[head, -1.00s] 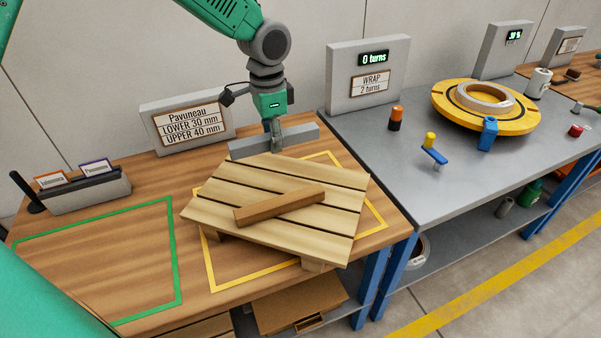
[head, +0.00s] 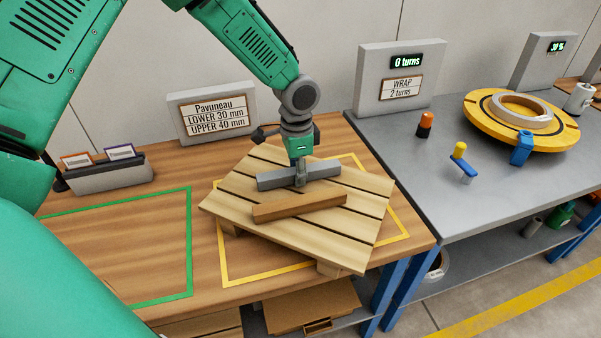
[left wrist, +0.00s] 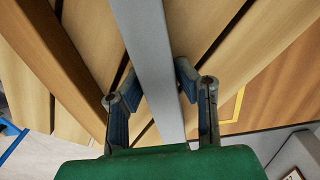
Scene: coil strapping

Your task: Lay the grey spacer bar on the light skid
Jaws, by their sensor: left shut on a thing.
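The grey spacer bar (head: 270,180) is held by my left gripper (head: 299,178) over the rear part of the light skid (head: 334,251). I cannot tell whether the bar touches the slats. In the left wrist view the bar (left wrist: 143,50) passes between the two fingers of the left gripper (left wrist: 156,92), which are shut on it. A brown wooden bar (head: 300,207) lies on the skid in front of the grey bar and roughly parallel to it, with a gap between them. My right gripper is not in view.
A green outline (head: 190,245) to the left encloses bare table. A sign (head: 213,114) stands behind. The grey bench (head: 400,150) to the right holds a yellow turntable (head: 478,113) with a coil.

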